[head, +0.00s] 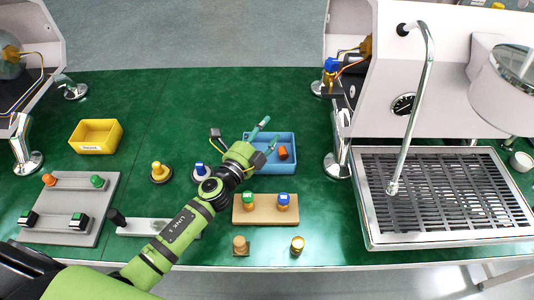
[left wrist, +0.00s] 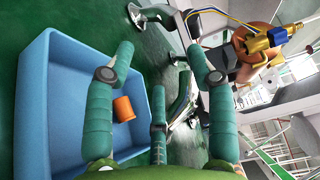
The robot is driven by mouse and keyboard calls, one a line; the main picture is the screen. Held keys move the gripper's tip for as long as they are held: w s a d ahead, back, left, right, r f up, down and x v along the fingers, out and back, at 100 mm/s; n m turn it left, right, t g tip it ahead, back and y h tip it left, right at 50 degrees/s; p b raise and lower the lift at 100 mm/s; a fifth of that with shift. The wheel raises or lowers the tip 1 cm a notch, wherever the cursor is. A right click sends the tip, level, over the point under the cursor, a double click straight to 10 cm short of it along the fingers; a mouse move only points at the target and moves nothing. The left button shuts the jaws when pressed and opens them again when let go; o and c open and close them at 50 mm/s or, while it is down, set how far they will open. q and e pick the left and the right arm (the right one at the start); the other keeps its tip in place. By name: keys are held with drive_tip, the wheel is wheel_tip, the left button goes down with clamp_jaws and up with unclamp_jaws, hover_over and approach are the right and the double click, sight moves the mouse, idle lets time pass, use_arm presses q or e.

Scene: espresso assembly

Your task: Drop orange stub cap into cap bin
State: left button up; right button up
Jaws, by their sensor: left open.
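The orange stub cap (head: 283,153) lies inside the blue bin (head: 293,166), towards its right side. In the left wrist view the orange cap (left wrist: 124,108) rests on the floor of the blue bin (left wrist: 42,150), near one wall. My left gripper (head: 268,134) is over the blue bin's left and back part, with its fingers spread and nothing between them. In the left wrist view its open fingers (left wrist: 161,62) are apart from the cap. My right gripper is in neither view.
A yellow bin (head: 96,136) stands at the left. A grey plate (head: 66,211) with coloured knobs lies front left. A wooden block (head: 265,213) with green and blue caps sits in front of the blue bin. The espresso machine's drip tray (head: 440,194) fills the right.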

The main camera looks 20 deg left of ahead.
use_arm(q)
drive_tip(key=v, duration=1.2)
